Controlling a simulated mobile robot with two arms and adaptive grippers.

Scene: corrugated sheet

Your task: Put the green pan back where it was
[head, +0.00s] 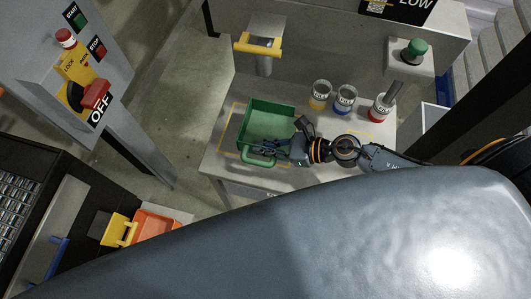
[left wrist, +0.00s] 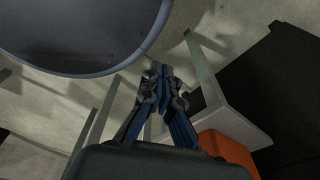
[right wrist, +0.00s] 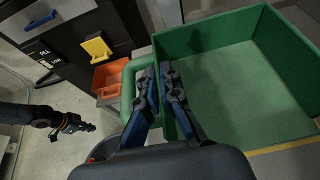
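The green pan (head: 268,122), an open box with a loop handle (head: 258,160), is at the left of the grey table. A yellow outline shows along its left side; I cannot tell whether its base touches the table. My right gripper (head: 283,147) is at its near wall, beside the handle. In the right wrist view my right gripper (right wrist: 159,70) is closed with its fingers on either side of the pan's wall (right wrist: 182,110), one between wall and handle. The pan looks empty. My left gripper (left wrist: 161,70) is shut and empty, away from the table.
Three cans, yellow (head: 320,96), blue (head: 344,100) and red (head: 380,107), stand on the table right of the pan. A yellow-handled grey fixture (head: 258,45) is behind. An orange bin (head: 155,226) is at lower left, below the switch panel (head: 90,60).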

